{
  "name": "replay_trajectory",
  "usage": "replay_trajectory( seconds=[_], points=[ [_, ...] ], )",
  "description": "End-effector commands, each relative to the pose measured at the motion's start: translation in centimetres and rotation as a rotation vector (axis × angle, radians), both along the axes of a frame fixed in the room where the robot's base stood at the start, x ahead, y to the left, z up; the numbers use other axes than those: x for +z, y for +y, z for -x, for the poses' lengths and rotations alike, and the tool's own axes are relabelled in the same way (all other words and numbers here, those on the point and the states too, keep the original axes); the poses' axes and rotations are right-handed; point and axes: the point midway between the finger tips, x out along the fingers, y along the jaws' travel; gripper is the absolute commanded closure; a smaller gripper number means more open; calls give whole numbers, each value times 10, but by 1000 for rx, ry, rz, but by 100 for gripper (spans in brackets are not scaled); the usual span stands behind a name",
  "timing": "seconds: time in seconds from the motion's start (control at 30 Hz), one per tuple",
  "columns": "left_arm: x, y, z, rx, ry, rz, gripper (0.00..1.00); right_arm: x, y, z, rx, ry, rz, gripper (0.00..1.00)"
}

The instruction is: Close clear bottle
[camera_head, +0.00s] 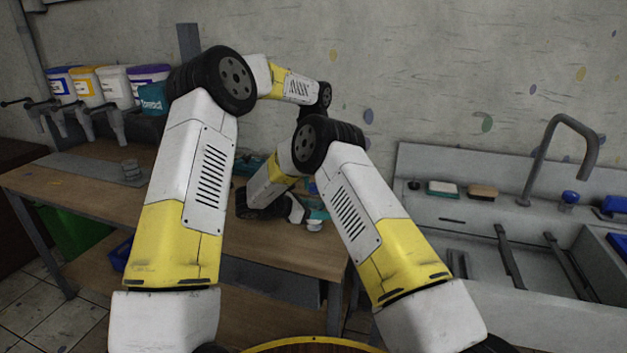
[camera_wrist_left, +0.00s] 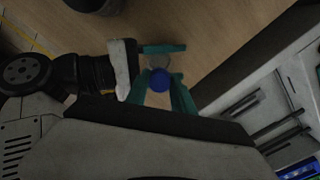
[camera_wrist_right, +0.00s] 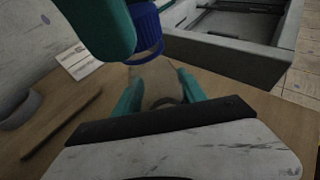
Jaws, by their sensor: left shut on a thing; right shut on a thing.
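My left gripper (camera_head: 313,188) hangs over the table, mostly hidden behind my right arm in the head view. In the left wrist view its teal fingers (camera_wrist_left: 168,92) are shut on a blue cap (camera_wrist_left: 160,80). The ridged cap (camera_wrist_right: 147,28) also shows in the right wrist view. My right gripper (camera_wrist_right: 160,97) comes in from the side, its teal fingers shut around the clear bottle (camera_wrist_right: 155,78). The bottle (camera_wrist_left: 158,62) lies just beyond the cap in the left wrist view. The cap is at the bottle's mouth; I cannot tell whether it is seated.
A grey sink (camera_head: 560,250) with a tap stands to the right. A white card (camera_wrist_right: 75,58) lies on the table. The table's front left is mostly clear.

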Motion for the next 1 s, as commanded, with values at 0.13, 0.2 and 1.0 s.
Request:
replay_trajectory(
  seconds=[0.13, 0.2, 1.0],
  points=[
    [0, 0, 0, -364, 1, 3, 100, 0, 0, 0, 0, 0, 0, 100],
    [-4, -2, 1, -549, 8, 5, 100, 0, 0, 0, 0, 0, 0, 100],
    [-1, -3, 2, -867, 4, 3, 61, 1, 0, -1, 2, -2, -1, 100]
  ],
)
